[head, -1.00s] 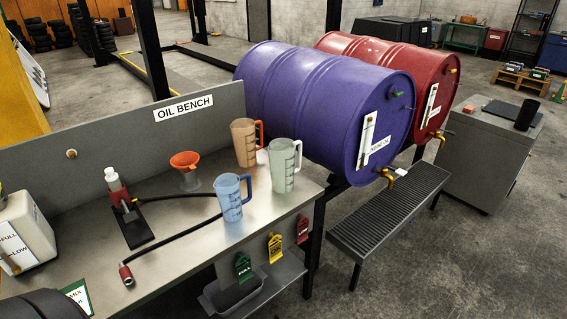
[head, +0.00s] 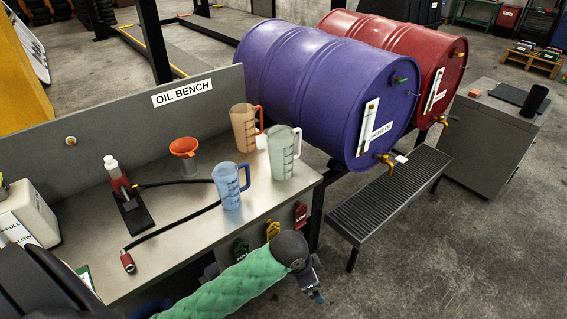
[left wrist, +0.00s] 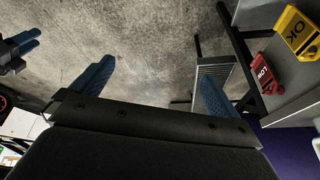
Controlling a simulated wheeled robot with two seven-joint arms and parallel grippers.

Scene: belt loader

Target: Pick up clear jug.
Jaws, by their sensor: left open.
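The clear jug (head: 282,160) stands upright on the oil bench near its right end, with its handle facing right. It is pale, see-through and has dark level marks. An orange jug (head: 243,130) stands behind it to the left and a blue jug (head: 228,186) in front to the left. My left gripper (head: 318,297) is low beyond the bench's front edge, below the clear jug and apart from it. In the left wrist view its blue fingers (left wrist: 155,75) are spread with only floor between them. Part of my right gripper (left wrist: 20,48) shows at the left of that view; its opening is unclear.
The bench's front edge carries hanging tags, including a red one (head: 300,214). A purple drum (head: 315,85) and a red drum (head: 430,60) lie right of the bench, with a grated step (head: 390,205) below. An orange funnel (head: 184,148) stands left of the jugs.

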